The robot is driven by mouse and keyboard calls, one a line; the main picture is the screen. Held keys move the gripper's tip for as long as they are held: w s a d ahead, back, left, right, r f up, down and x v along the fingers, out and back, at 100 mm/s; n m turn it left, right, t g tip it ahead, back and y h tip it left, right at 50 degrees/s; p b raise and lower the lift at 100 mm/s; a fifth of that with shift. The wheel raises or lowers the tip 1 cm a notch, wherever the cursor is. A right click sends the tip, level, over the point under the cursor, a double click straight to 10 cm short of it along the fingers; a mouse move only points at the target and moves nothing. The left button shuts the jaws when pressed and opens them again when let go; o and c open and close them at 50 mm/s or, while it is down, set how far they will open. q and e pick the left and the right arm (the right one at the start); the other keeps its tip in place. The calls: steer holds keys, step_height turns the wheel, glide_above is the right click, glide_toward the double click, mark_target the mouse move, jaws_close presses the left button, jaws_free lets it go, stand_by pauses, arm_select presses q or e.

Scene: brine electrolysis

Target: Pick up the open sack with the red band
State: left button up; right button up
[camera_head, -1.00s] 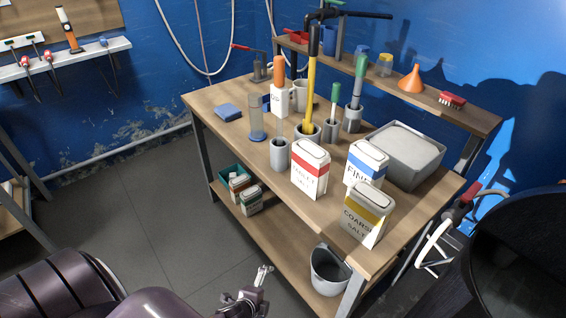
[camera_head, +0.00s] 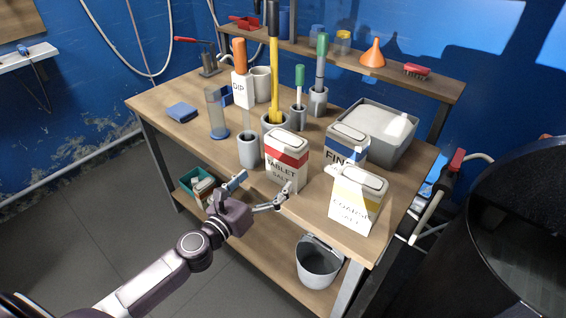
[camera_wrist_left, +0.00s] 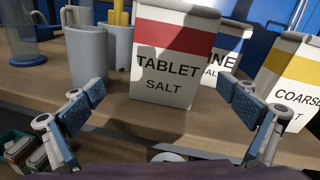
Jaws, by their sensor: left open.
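The sack with the red band (camera_head: 286,162) is white, reads "TABLET SALT" and stands upright near the front edge of the bench (camera_head: 315,215). It fills the middle of the left wrist view (camera_wrist_left: 172,62). Its top is hard to make out as open or closed. My left gripper (camera_head: 263,187) is open and empty in front of it, low by the bench edge. In the left wrist view the two fingers (camera_wrist_left: 162,98) are spread to the left and right of the sack's lower part, with the sack ahead between them. My right gripper is not in view.
The blue-banded "FINE" sack (camera_head: 346,145) and yellow-banded "COARSE SALT" sack (camera_head: 357,200) stand close on the right. A grey cup (camera_head: 248,152) stands just left. A grey tub (camera_head: 372,135) is behind. A grey bucket (camera_head: 318,262) sits on the lower shelf.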

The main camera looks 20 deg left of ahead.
mark_target(280, 161)
arm_select(q)
steer(key=r+m, duration=0.1)
steer(key=d+r+m+h, duration=0.1)
steer(key=m, duration=0.1)
steer(key=shift+w+d+h, duration=0.1)
steer(key=shift+w+h, duration=0.1)
steer(key=shift+h, duration=0.1)
steer(key=shift+w+d+r+m, duration=0.25)
steer(key=shift+w+d+m, duration=0.05)
steer(key=shift+w, duration=0.4)
steer(key=shift+w+d+p, duration=0.15)
steer(key=shift+w+p, duration=0.15)
steer(key=shift+w, duration=0.05)
steer(key=x, duration=0.3)
steer(key=p+x, duration=0.1)
steer(key=shift+w+a+r, duration=0.25)
steer(key=shift+r, duration=0.05)
steer(key=shift+w+d+f, duration=0.15)
steer(key=shift+w+d, duration=0.05)
steer(key=shift+w, duration=0.3)
steer(key=c, duration=1.9)
steer(key=shift+r, duration=0.3)
steer(key=shift+c, duration=0.9)
